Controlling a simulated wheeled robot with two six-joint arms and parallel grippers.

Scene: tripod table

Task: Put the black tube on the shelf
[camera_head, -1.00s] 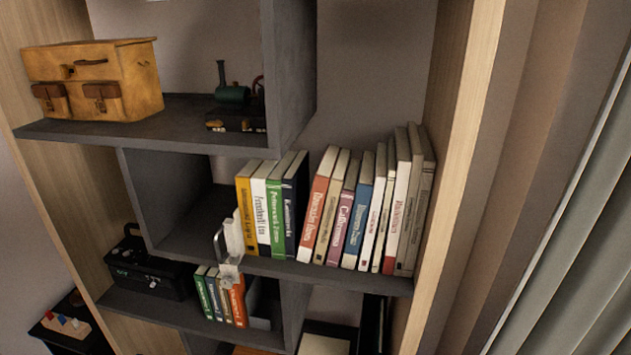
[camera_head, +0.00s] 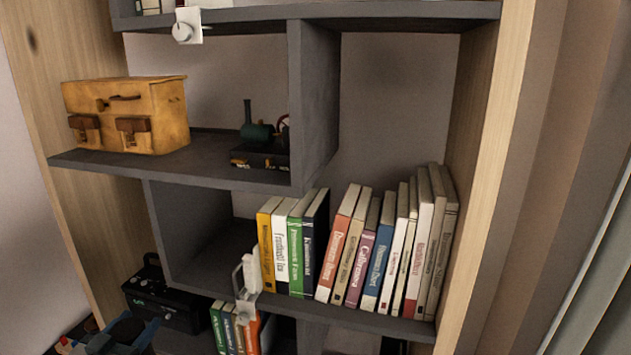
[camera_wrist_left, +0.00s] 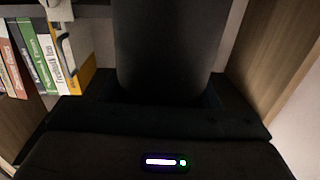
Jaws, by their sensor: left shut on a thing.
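My left gripper (camera_head: 122,335) shows only partly at the bottom left of the head view, in front of the lower shelf. The left wrist view shows a wide black cylinder, the black tube (camera_wrist_left: 170,50), between the dark jaws, which are shut on it. The tube's far end is cut off by the top of the wrist view. I cannot make out the tube in the head view. The shelf unit (camera_head: 180,162) has dark grey boards and light wooden sides. My right gripper is in neither view.
A row of books (camera_head: 390,250) fills the middle right board. A yellow case (camera_head: 125,115) and a toy engine (camera_head: 258,132) stand on the board above. A black box (camera_head: 165,300) is near the gripper at lower left. The compartment left of the books (camera_head: 205,255) looks empty.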

